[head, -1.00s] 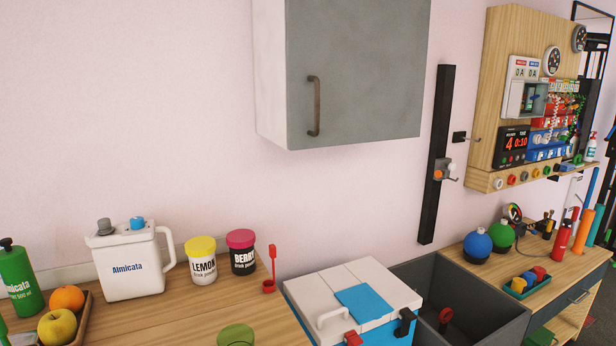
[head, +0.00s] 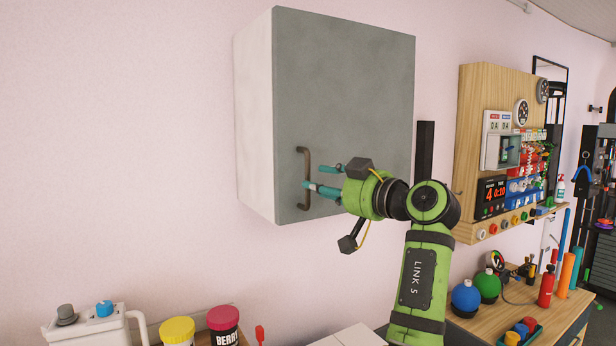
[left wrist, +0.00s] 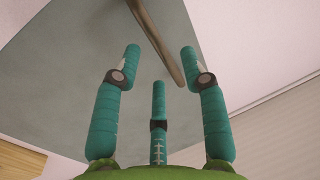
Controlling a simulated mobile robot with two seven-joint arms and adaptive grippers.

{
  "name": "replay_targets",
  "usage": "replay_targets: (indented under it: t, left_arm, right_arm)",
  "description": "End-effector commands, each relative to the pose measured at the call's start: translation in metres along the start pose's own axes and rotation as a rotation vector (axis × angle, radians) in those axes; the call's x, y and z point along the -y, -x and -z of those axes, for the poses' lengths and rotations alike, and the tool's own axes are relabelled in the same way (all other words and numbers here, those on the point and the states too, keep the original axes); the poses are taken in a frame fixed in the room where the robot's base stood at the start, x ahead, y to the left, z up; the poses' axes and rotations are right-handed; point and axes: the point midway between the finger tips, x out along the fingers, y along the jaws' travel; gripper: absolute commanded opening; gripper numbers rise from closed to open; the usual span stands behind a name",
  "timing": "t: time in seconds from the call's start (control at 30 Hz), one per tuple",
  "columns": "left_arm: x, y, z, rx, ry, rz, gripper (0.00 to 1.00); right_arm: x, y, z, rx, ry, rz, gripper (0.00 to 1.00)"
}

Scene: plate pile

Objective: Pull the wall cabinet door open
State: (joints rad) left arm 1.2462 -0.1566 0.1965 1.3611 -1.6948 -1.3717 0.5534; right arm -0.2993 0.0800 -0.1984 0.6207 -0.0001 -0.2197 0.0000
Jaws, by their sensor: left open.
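The wall cabinet has a pale side (head: 254,120) and a grey door (head: 350,85), which looks shut. A brown upright bar handle (head: 304,178) sits near the door's lower left edge. My left gripper (head: 317,179) is open at the handle, its teal fingers pointing left towards it. In the left wrist view the handle (left wrist: 160,42) runs between the two upper fingertips, with the third finger (left wrist: 158,120) below. I cannot tell whether any finger touches the handle. My right gripper is not in view.
A wooden wall panel (head: 475,120) with instruments stands to the right, beyond a black upright strip (head: 424,140). The wall left of the cabinet is bare.

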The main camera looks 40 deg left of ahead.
Motion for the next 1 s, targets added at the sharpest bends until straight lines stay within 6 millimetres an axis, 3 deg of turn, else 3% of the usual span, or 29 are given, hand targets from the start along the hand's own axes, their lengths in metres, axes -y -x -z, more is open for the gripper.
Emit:
replay_targets:
  t: [0.23,0.6,0.63,0.73,1.0]
  left_arm:
    - [0.0,-0.035,0.003,-0.001,-0.002,-0.001,0.43]
    - [-0.001,-0.043,0.0,-0.002,-0.002,-0.004,0.43]
    - [-0.001,-0.043,0.0,-0.002,-0.002,-0.004,0.39]
    - [-0.001,-0.043,0.0,-0.002,-0.002,-0.004,0.0]
    - [-0.001,-0.043,0.0,-0.002,-0.002,-0.004,0.0]
  right_arm:
    - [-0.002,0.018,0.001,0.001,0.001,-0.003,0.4]
    - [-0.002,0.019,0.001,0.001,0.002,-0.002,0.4]
    - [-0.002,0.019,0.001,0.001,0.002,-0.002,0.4]
    - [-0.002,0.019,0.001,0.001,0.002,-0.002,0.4]
    - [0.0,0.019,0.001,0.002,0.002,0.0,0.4]
